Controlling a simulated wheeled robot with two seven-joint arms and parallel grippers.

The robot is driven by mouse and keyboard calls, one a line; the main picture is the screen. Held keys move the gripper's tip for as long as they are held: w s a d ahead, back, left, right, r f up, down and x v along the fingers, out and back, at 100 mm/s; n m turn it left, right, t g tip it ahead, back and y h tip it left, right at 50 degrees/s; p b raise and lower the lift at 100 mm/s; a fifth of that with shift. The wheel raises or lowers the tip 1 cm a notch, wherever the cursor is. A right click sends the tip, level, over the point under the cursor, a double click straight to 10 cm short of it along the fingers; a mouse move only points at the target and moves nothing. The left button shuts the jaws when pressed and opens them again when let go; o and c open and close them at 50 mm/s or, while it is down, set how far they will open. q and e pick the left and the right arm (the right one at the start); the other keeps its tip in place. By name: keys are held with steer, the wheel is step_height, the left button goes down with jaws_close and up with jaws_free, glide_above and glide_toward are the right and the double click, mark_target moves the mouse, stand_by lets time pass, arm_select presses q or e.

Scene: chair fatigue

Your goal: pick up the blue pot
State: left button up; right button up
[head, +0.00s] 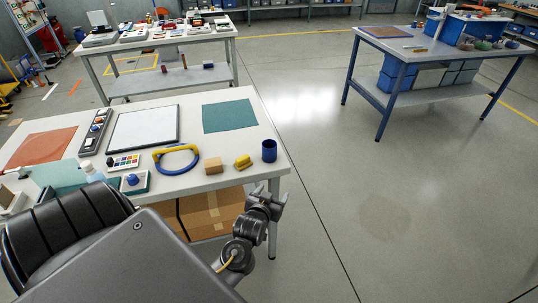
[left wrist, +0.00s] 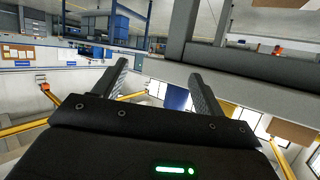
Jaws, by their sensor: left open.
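The blue pot (head: 269,151) stands upright near the right front corner of the white table in the head view. My left gripper (head: 277,199) is in front of and below the tabletop's front edge, nearer to me than the pot and apart from it. Its jaws are open and empty. In the left wrist view the two fingers (left wrist: 162,84) are spread, with a table's edge and leg behind them. A blue patch shows between the fingers there, and I cannot tell whether it is the pot. My right gripper is not in view.
The white table (head: 190,188) also holds a yellow block (head: 243,162), a tan block (head: 213,166), a yellow-and-blue ring (head: 177,159) and a teal mat (head: 230,117). A cardboard box (head: 208,214) is under it. Open floor (head: 390,200) lies to the right.

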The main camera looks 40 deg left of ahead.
mark_target(270, 142)
arm_select(q)
steer(key=w+a+r+n+y, duration=0.1)
steer(key=w+a+r, duration=0.1)
steer(key=a, duration=0.1)
steer(key=w+a+r+n+t+y, duration=0.1)
steer(key=w+a+r+y, duration=0.1)
steer(key=w+a+r, duration=0.1)
steer(key=w+a+r+n+t+y+p, duration=0.1)
steer(key=w+a+r+y, duration=0.1)
steer(key=w+a+r, duration=0.1)
steer(key=shift+w, duration=0.15)
steer(key=shift+w+a+r, duration=0.2)
steer(key=shift+w, duration=0.1)
steer(key=p+x, duration=0.1)
steer(key=x, duration=0.2)
steer(key=shift+w+a+f+p, duration=0.1)
steer(key=shift+w+p, duration=0.2)
steer(key=shift+w, duration=0.05)
steer(key=shift+w+a+f, duration=0.1)
steer(key=shift+w+a, duration=0.1)
steer(key=shift+w, duration=0.15)
